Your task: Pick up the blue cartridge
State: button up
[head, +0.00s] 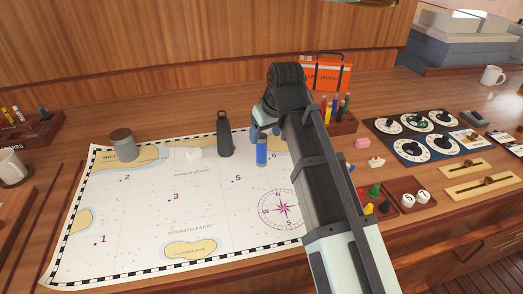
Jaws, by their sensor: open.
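The blue cartridge (262,152) is a small upright cylinder standing on the sea chart (130,215), near the chart's upper right part. My gripper (266,131) points down at the cartridge's top end and is open. The cartridge's body shows below the fingers, and its top is partly hidden by them. I cannot tell whether the fingers straddle the cartridge or are only above or behind it. My arm crosses the right of the chart and hides part of it.
A pencil holder (343,124) and dial panels (412,146) lie right. The chart's lower left is clear.

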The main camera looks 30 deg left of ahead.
aim_at(263, 137)
jog(key=shift+x, duration=2.85)
jog(key=shift+a, duration=0.1)
jog(key=shift+c, duration=0.3)
jog(key=c, duration=1.1)
